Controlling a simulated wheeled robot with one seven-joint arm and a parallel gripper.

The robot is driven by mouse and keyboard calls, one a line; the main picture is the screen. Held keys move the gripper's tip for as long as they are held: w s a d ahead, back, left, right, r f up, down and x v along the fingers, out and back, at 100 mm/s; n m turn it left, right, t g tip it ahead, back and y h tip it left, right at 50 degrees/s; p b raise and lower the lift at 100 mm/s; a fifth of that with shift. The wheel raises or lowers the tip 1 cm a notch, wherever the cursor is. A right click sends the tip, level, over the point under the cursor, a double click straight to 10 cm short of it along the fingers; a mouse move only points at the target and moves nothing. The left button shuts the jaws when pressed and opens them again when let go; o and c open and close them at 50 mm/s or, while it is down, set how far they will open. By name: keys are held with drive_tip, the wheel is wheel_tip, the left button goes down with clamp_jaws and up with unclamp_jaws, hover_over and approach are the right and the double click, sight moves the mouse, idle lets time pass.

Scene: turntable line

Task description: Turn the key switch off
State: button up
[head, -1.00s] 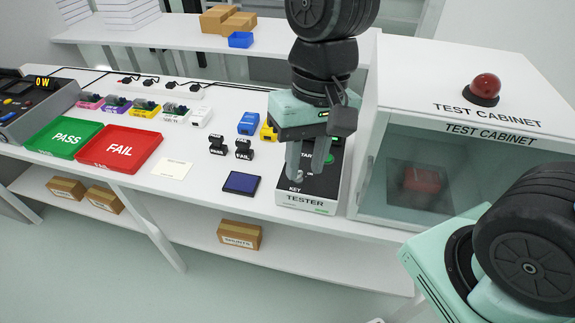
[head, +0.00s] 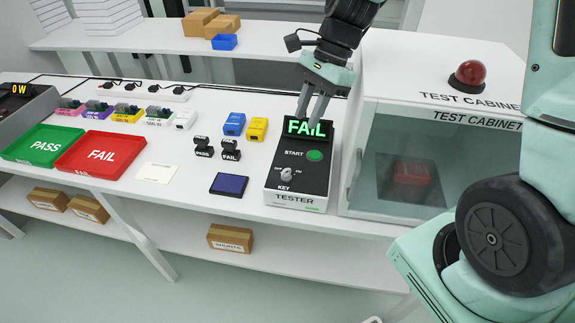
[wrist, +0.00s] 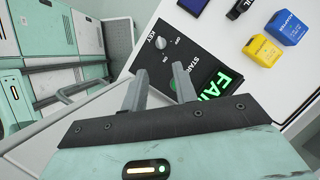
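The tester (head: 272,190) is a black-topped white box at the front of the bench. Its display (head: 306,128) reads FAIL in green, and a green START button (head: 314,155) is below that. The grey key switch (head: 288,174) is near the front edge, above the word KEY; it also shows in the wrist view (wrist: 160,42), with small ON and OFF marks beside it. I cannot tell for sure which mark it points to. My gripper (head: 309,118) is above the tester's display end, behind the key and apart from it. Its fingers (wrist: 160,76) are spread, with nothing between them.
The test cabinet (head: 357,195), with a red lamp (head: 470,74) on top, stands close to the tester's right. Blue (head: 234,124) and yellow (head: 257,129) boxes, PASS and FAIL stamps (head: 231,152) and a dark blue pad (head: 229,184) lie to its left.

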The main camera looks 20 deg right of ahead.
sight(286, 169)
drive_tip(key=x, duration=1.4)
clamp_jaws()
